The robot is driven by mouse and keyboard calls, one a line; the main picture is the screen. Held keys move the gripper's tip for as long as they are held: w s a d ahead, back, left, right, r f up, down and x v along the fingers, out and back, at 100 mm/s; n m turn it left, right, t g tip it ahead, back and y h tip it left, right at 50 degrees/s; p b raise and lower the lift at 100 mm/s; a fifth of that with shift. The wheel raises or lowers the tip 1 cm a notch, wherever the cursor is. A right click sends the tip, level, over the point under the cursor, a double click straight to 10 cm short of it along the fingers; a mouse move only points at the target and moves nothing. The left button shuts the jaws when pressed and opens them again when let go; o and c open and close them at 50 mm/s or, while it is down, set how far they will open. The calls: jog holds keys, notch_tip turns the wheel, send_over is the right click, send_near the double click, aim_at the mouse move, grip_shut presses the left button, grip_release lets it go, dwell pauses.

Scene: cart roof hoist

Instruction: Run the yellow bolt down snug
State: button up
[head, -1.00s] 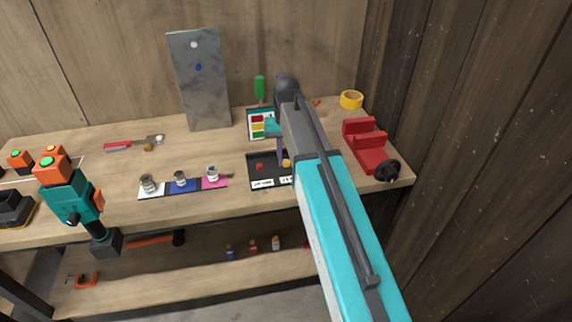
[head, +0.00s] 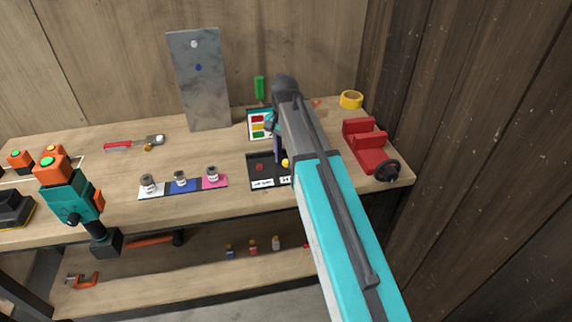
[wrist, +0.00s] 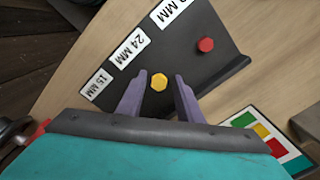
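The yellow bolt (wrist: 158,82), with a hex head, is in the black tray (wrist: 215,70) on the bench; it also shows in the head view (head: 285,163). My gripper (wrist: 159,84) is open, with one purple-grey finger on each side of the bolt in the wrist view. A gap shows between the bolt and each finger. I cannot tell how high the fingertips are above the tray. In the head view my arm covers the tray's right part and most of my gripper (head: 278,152).
A red bolt (wrist: 206,45) is in the same tray. A grey upright plate (head: 205,100) bears a white and a blue spot. A colour card (head: 257,137) lies behind the tray, a red vise (head: 370,150) to the right. Small jars (head: 180,179) and a teal driver (head: 70,195) are left.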

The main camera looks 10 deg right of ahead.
aim_at(285, 162)
dwell(0.3)
jog(key=shift+r+p, duration=2.65)
jog(key=shift+r, duration=0.9)
